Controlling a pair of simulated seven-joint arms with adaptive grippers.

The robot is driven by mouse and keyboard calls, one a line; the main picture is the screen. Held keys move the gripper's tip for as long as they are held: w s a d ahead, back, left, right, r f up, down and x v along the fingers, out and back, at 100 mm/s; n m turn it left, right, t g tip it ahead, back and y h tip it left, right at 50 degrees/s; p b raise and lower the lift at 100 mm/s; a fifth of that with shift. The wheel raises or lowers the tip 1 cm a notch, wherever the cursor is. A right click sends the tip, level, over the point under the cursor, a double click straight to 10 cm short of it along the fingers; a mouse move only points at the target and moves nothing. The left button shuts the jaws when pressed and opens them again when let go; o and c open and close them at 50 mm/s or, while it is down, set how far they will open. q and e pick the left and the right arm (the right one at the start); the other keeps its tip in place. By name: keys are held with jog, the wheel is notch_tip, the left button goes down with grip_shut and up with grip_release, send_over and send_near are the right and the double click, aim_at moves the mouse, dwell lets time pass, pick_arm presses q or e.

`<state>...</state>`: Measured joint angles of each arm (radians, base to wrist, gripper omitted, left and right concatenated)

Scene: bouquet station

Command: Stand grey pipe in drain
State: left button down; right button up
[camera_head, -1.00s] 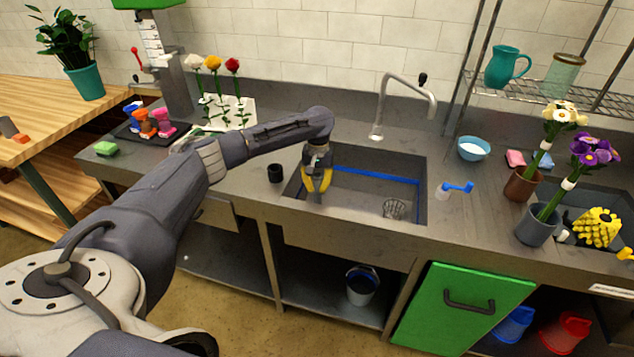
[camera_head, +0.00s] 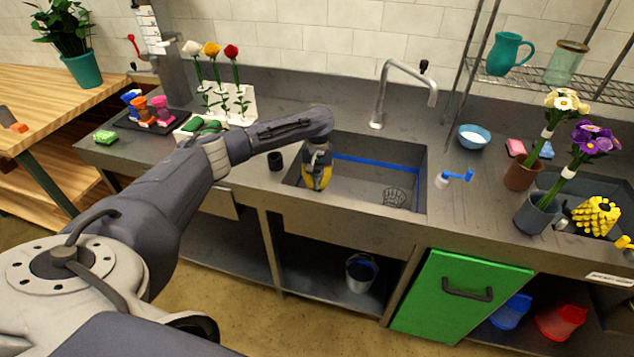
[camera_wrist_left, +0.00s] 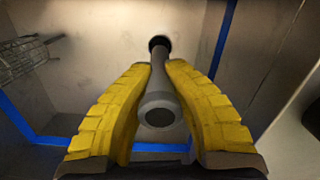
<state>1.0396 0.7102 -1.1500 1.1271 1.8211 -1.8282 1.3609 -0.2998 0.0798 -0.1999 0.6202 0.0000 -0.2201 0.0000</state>
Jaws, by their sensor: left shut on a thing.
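The grey pipe (camera_wrist_left: 160,92) is a tube with an open round top end. In the left wrist view it runs away from the camera between the two yellow fingers of my left gripper (camera_wrist_left: 152,80), which are shut on it. Its far end meets a dark round drain (camera_wrist_left: 158,41) in the sink floor; I cannot tell how deep it sits. In the head view my left gripper (camera_head: 317,182) is low in the left part of the sink (camera_head: 365,187), and its fingers mostly hide the pipe and drain. My right gripper is not in view.
A wire strainer (camera_head: 394,197) lies in the sink's right part, and a faucet (camera_head: 385,90) stands behind. A black cup (camera_head: 275,161) is on the counter just left of the sink. A blue-handled item (camera_head: 457,176) is at the right.

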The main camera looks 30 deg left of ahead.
pick_arm(q)
jog(key=shift+w+a, duration=0.1)
jog(key=shift+w, duration=0.15)
dwell(0.7)
jog(key=shift+f, duration=1.75)
dwell(0.7)
jog(key=c, duration=1.4)
grip_release()
jog(key=shift+r, duration=0.1)
jog(key=r, duration=0.8)
jog(key=w+r, duration=0.1)
jog(key=r, duration=0.2)
jog(key=shift+a+r, duration=0.2)
jog(key=shift+r, duration=0.2)
